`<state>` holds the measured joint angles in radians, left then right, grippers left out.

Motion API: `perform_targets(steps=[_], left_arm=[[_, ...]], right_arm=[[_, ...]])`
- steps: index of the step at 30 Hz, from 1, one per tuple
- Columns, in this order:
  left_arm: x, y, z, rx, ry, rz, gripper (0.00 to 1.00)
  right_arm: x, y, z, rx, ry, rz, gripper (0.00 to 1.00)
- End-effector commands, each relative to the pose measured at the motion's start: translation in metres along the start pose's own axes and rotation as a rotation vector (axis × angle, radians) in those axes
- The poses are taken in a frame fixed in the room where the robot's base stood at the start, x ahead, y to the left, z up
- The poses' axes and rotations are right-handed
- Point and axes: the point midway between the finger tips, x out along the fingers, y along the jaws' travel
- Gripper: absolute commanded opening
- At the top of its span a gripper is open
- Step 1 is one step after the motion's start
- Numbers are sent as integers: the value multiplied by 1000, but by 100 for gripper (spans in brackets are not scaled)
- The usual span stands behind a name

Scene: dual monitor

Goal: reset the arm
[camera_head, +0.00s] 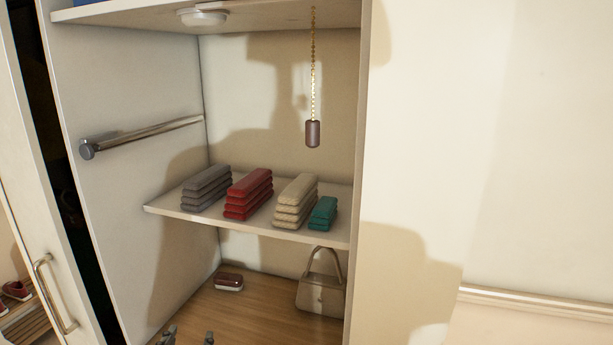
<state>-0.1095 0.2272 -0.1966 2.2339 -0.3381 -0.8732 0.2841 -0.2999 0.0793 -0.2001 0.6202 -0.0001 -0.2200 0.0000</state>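Two dark grey fingertips, which look like those of my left gripper (189,337), show at the bottom edge of the head view, left of the middle. They stand apart with nothing visible between them, in front of the wooden cabinet floor (262,312). The rest of that gripper and its arm are below the picture. My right gripper is not in view.
A white shelf (165,208) bears grey, red, beige and teal folded stacks. A pull chain with a dark weight (313,134) hangs above it. A metal rod (150,136) juts from the left wall. A handbag (321,294) and a brown-and-white box (229,282) stand below.

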Motion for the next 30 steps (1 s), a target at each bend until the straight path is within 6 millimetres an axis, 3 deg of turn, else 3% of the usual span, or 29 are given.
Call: perform_targets(steps=[1, 3, 6, 12, 18, 26, 30], left_arm=[[-16, 5, 38, -10, -120, 16, 50], [-41, 12, 84, -14, -277, 45, 50], [-79, 22, 135, -13, -468, 91, 50], [-152, 39, 200, -3, -749, 191, 50], [-224, 52, 238, 13, -972, 297, 50], [-185, 72, 308, 19, -991, 297, 50], [-169, 84, 357, 23, -1010, 301, 50]], right_arm=[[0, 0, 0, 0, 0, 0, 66], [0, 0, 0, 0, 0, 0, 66], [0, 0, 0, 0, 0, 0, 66], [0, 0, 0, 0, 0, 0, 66], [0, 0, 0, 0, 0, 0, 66], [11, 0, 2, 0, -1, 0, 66], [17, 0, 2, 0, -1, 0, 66]])
